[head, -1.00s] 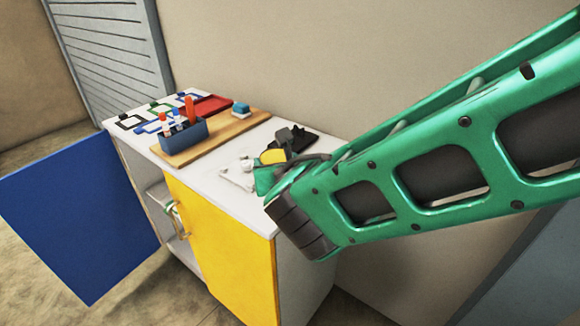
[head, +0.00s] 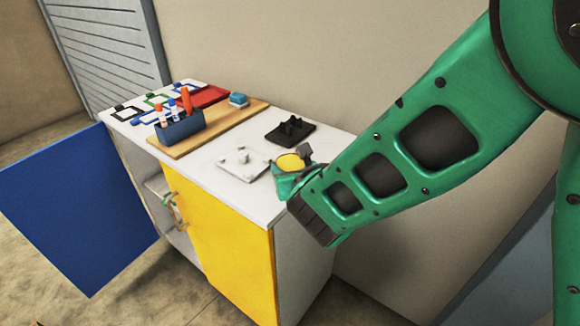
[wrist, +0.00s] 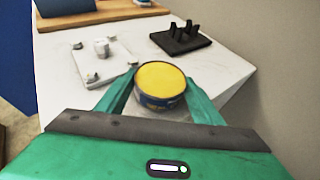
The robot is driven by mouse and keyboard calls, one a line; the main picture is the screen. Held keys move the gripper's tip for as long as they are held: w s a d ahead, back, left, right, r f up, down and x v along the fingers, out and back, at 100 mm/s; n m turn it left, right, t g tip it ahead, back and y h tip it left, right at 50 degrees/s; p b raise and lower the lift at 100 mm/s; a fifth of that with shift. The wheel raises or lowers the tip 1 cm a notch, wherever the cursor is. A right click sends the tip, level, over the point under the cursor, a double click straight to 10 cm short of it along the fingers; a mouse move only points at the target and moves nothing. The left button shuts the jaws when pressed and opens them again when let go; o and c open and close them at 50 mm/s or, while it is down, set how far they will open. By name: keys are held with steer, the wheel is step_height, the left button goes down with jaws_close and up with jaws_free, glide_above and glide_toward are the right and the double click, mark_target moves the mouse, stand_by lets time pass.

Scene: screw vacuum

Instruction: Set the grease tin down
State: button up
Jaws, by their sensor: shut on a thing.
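The grease tin (wrist: 160,82) is a round dark blue tin with a yellow top. It sits between the two green fingers of my gripper (wrist: 162,97) in the wrist view, upright. My gripper is shut on it. In the head view the tin's yellow top (head: 289,162) shows at my gripper (head: 293,172), over the right front part of the white cabinet top (head: 229,197). Whether the tin's base touches the surface cannot be told.
A white plate with pegs (head: 243,162) and a black plate with upright posts (head: 290,129) lie nearby. A wooden board (head: 222,125) carries a blue holder (head: 180,130) with markers. The yellow door (head: 232,250) is below; a blue door (head: 75,215) stands open.

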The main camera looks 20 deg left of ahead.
steer(key=o, duration=1.3)
steer(key=shift+f, duration=0.1)
steer(key=shift+s+r, duration=0.1)
steer(key=shift+r, duration=0.1)
steer(key=v, duration=1.1)
steer(key=shift+s+d+r, duration=0.1)
steer(key=shift+s+d, duration=0.2)
